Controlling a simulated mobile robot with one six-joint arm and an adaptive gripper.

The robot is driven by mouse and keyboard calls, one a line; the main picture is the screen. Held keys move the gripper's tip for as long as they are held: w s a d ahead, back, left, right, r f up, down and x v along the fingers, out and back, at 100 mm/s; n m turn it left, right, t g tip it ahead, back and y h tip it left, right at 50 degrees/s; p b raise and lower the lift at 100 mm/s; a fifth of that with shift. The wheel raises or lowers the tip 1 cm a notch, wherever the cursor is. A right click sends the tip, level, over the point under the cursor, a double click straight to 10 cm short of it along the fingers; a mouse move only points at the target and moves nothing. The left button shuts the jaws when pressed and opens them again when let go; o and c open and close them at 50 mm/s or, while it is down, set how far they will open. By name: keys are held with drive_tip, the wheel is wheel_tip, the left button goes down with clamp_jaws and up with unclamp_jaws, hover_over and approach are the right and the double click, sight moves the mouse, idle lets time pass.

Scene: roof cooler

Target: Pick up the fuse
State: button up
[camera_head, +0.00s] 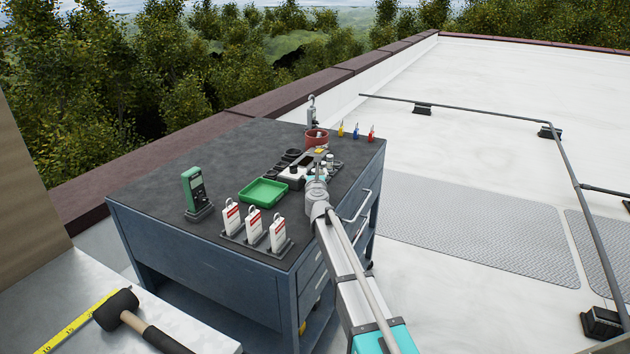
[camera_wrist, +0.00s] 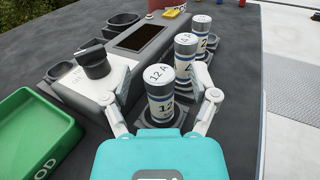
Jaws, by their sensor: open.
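A silver-capped fuse marked 12 A (camera_wrist: 160,92) stands upright in a dark holder in the wrist view. Two more fuses, marked 4 (camera_wrist: 185,55) and 2 (camera_wrist: 201,32), stand upright in a row behind it. My gripper (camera_wrist: 160,98) is open, with one finger to each side of the 12 A fuse. Gaps show between the fuse and both fingers. In the head view my gripper (camera_head: 318,172) is over the cart top beside the grey tester (camera_head: 292,175), and my arm hides part of this area. Small pale fuses (camera_head: 329,160) show just beyond it.
A green tray (camera_head: 264,192), white tags on a stand (camera_head: 255,229) and a green meter (camera_head: 194,190) are on the cart left of my gripper. A red container (camera_head: 317,137) stands behind. The tester with a black knob (camera_wrist: 95,62) is close to the left finger.

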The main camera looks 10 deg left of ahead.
clamp_jaws()
idle(0.4)
drive_tip(key=shift+r, duration=0.15)
wheel_tip(320, 180, up, 3)
drive_tip(key=p, duration=0.3)
drive_tip(key=s+d+r+p, duration=0.2)
drive_tip(key=s+r+p, duration=0.7)
drive_tip(key=s, duration=0.4)
drive_tip(key=shift+s+d+r+p, duration=0.2)
drive_tip(key=shift+s+r+p, duration=0.2)
drive_tip(key=shift+p, duration=0.1)
